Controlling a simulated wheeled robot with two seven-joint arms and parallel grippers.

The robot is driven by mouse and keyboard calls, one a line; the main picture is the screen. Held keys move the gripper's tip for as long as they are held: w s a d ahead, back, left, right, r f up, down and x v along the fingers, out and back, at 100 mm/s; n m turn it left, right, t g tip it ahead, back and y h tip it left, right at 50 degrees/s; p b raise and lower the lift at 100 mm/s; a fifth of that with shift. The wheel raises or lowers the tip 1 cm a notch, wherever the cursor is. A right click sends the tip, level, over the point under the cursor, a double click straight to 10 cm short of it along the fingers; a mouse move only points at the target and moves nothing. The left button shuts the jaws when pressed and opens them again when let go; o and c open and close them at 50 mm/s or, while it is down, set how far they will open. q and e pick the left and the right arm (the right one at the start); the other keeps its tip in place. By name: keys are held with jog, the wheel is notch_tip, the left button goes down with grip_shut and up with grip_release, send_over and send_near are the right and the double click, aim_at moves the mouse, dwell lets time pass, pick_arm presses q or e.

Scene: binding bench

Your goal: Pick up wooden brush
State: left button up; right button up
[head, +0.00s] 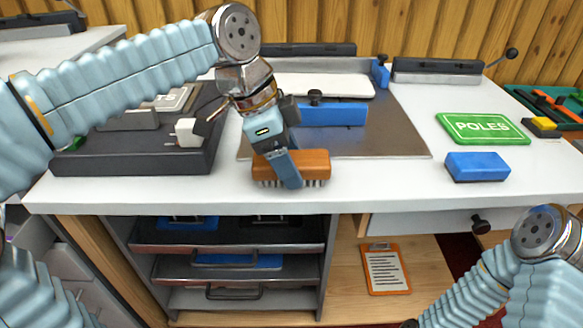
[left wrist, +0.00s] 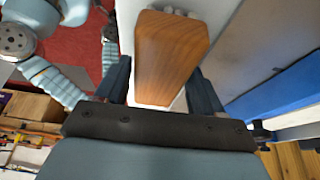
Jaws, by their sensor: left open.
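The wooden brush (head: 312,165) lies at the front edge of the white bench, its brown wooden back up and pale bristles down. It also shows in the left wrist view (left wrist: 170,58), with its wooden body between the two dark fingers. My left gripper (head: 287,172) is right over the brush and reaches down to it. Its fingers (left wrist: 163,85) are open, one on each side of the wood, with small gaps visible. The left gripper hides part of the brush in the head view. My right arm shows at the lower right, but its gripper is not clearly seen.
A blue bar (head: 333,115) is behind the brush. A dark press (head: 135,155) stands left. A clipboard (head: 386,270) is on the shelf below.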

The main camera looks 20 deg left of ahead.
pick_arm(q)
jog(key=shift+d+f, duration=0.2)
jog(key=shift+f, duration=0.35)
jog(key=shift+f, duration=0.1)
jog(key=c, duration=0.8)
jog(key=shift+r, duration=0.2)
